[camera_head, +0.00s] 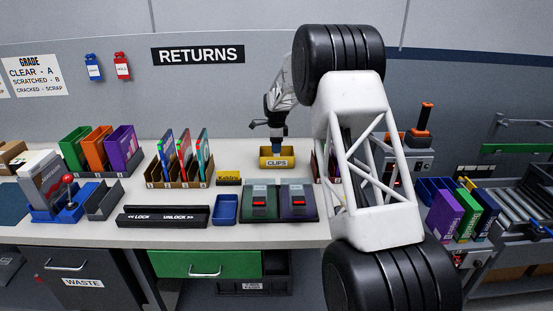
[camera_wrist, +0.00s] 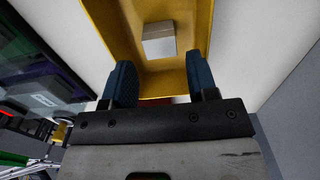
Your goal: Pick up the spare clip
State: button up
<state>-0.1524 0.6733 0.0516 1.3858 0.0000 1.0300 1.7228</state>
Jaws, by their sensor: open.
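A yellow bin labelled CLIPS (camera_head: 277,163) stands on the white counter, and its wall also shows in the wrist view (camera_wrist: 107,22). A small pale grey block (camera_wrist: 159,40), which may be the spare clip, lies inside the bin. My gripper (camera_wrist: 163,82) is over the bin with its two blue fingers apart and nothing between them. The block lies just beyond the fingertips in the wrist view. In the head view my gripper (camera_head: 277,145) points down into the bin, and the block is hidden there.
Two dark cases with red parts (camera_head: 259,200) stand in front of the bin. A blue tray (camera_head: 225,208) and a black LOCK/UNLOCK bar (camera_head: 163,216) lie to their left. A rack of coloured cases (camera_head: 180,160) stands left of the bin. My arm hides the counter right of the bin.

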aim_at(277, 155)
jog(key=shift+f, duration=0.1)
jog(key=shift+d+f, duration=0.1)
jog(key=shift+f, duration=2.45)
jog(key=c, duration=0.7)
